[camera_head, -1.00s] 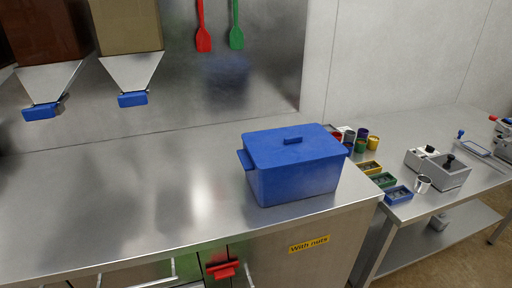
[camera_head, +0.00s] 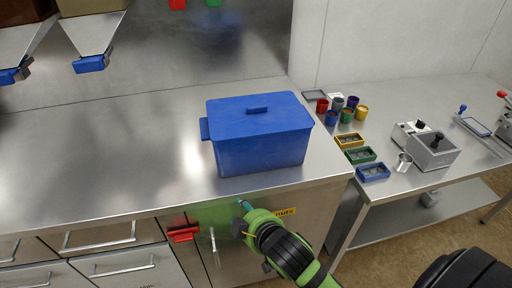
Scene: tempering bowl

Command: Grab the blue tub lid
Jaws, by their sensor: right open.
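The blue tub (camera_head: 262,153) stands on the steel counter near its right end. Its blue lid (camera_head: 255,124) lies on top, with a small raised handle (camera_head: 258,110) in the middle. My right gripper (camera_head: 242,205) is below and in front of the tub, at the counter's front edge. It is open and apart from the tub and lid; its green and black wrist hides part of the yellow label on the cabinet. My left gripper is not in view.
The steel counter (camera_head: 100,170) is clear left of the tub. Two dispensers with blue valves (camera_head: 90,64) hang at the upper left. A lower table (camera_head: 400,190) at the right holds colored cups, small trays and grey boxes. A red handle (camera_head: 183,234) sticks out from the cabinet front.

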